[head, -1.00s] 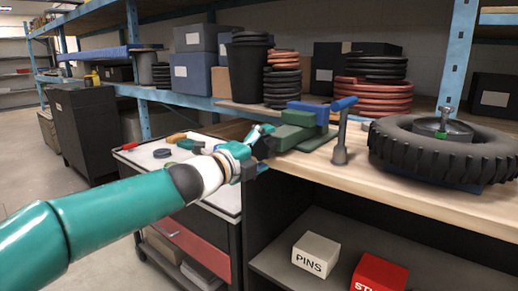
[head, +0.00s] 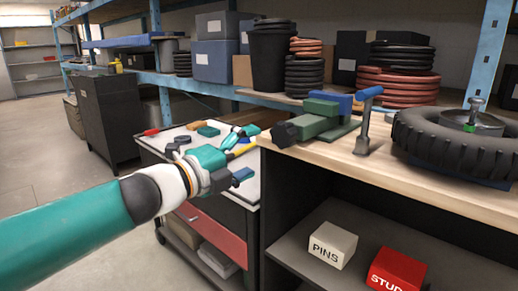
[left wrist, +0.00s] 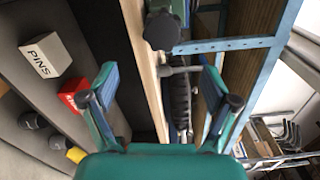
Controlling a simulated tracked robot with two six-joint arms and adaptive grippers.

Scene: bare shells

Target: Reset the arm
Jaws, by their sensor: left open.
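My teal left arm comes in from the left in the head view. Its gripper (head: 244,154) is open and empty, over the right part of the tool cart and left of the bench. In the left wrist view the two fingers stand wide apart, with nothing between the tips (left wrist: 160,82). The green and blue vise (head: 318,117) sits on the bench's left end, apart from the gripper. My right gripper is not in view.
The cart top (head: 168,138) holds several small tools. The wooden bench (head: 415,175) carries a black tire (head: 455,143) and an upright grey tool with a blue handle (head: 366,120). A PINS box (head: 332,245) and a red box (head: 396,270) sit on the shelf below. Floor is clear at left.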

